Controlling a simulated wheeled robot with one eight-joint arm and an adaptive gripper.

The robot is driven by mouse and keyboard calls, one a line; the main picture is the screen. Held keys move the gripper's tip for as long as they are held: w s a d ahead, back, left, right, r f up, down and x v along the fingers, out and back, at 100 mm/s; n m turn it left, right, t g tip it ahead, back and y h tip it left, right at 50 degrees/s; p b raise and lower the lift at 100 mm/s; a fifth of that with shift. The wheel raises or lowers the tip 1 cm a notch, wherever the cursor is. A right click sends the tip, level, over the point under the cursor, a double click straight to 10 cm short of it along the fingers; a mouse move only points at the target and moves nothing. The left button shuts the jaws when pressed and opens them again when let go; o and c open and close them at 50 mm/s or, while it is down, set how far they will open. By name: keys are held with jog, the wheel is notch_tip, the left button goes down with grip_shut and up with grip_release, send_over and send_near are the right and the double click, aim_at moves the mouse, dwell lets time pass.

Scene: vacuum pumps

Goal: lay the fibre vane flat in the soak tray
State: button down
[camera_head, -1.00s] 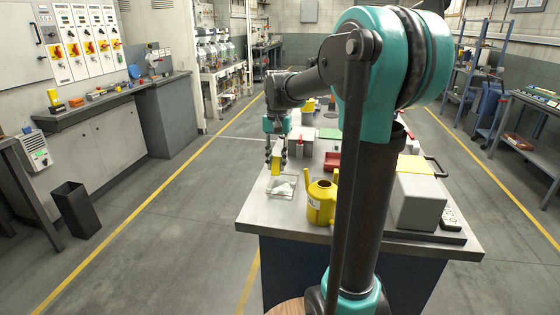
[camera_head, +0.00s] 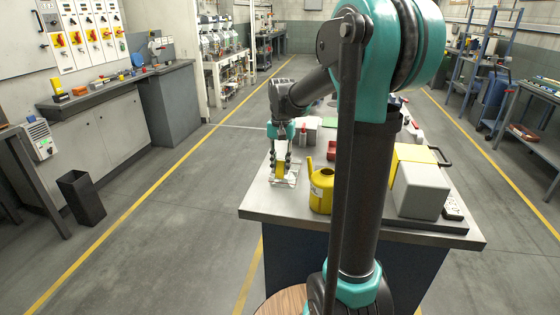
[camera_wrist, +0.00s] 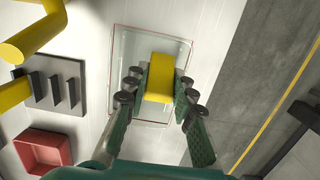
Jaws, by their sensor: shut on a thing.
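The fibre vane appears as a yellow flat-sided piece (camera_wrist: 160,77) between my fingers in the wrist view. My gripper (camera_head: 281,164) is shut on it, with fingers on both sides. The clear soak tray (camera_wrist: 137,42), with a thin reddish rim line, lies directly beneath the vane in the wrist view. In the head view the tray (camera_head: 292,181) sits near the left edge of the bench, and the vane's yellow lower part (camera_head: 280,173) is at or just above it. I cannot tell whether the vane touches the tray floor.
A yellow watering can (camera_head: 321,190) stands close to the tray's right. A dark slotted rack (camera_wrist: 55,88) and a red bin (camera_wrist: 45,150) are to the left in the wrist view. A grey block (camera_head: 418,190) stands farther right on the bench. Open floor lies left of the bench.

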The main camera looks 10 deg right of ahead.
jog(key=shift+a+f, duration=0.2)
jog(key=shift+f, duration=0.1)
jog(key=c, duration=1.6)
grip_release()
jog(key=shift+o, duration=1.3)
jog(key=shift+w+a+f, duration=0.1)
jog(key=shift+a+f, duration=0.05)
jog(key=shift+o, duration=0.8)
jog(key=shift+r, duration=0.4)
notch_tip(320, 180, up, 11)
jog(key=w, duration=0.1)
jog(key=shift+d+r, duration=0.15)
jog(key=shift+d, duration=0.15)
